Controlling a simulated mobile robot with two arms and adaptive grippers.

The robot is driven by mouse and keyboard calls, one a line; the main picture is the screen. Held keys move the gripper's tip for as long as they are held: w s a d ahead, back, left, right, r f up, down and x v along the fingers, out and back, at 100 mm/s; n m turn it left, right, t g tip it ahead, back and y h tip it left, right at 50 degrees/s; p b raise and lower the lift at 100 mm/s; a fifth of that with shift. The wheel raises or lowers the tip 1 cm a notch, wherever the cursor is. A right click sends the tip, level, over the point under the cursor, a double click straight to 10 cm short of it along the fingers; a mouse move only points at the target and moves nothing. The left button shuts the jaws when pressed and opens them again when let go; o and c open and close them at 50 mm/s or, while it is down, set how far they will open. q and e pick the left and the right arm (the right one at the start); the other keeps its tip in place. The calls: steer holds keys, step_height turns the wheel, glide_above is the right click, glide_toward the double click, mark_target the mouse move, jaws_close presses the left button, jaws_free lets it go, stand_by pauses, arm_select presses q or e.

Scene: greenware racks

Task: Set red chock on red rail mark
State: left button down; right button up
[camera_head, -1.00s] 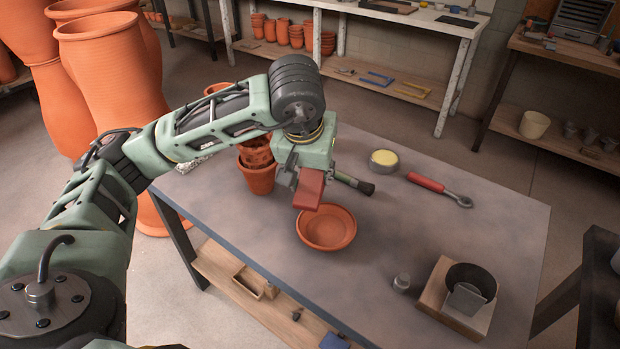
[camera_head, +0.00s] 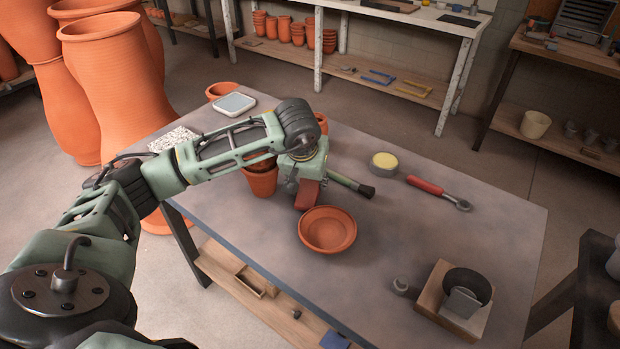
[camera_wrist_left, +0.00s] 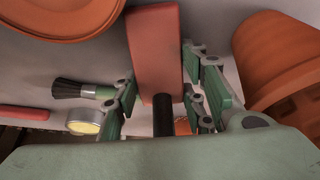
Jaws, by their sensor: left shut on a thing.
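The red chock (camera_head: 307,196) is a red block held in my left gripper (camera_head: 304,182), low over the grey table behind the terracotta saucer. In the left wrist view the chock (camera_wrist_left: 155,50) lies between the green fingers of the left gripper (camera_wrist_left: 160,92), and its far end points away from the palm. I cannot tell whether the chock touches the table. I see no red rail mark in either view. My right gripper is out of view.
A terracotta saucer (camera_head: 327,230) lies just in front of the chock. Terracotta pots (camera_head: 262,181) stand left of the gripper, and a brush (camera_head: 352,184) lies to its right. A yellow-topped tin (camera_head: 384,162) and red-handled tool (camera_head: 428,186) lie further right. The table's middle right is clear.

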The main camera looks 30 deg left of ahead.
arm_select(q)
steer(key=c, duration=1.6)
jaws_free()
steer(key=shift+f, duration=0.15)
steer(key=o, duration=0.5)
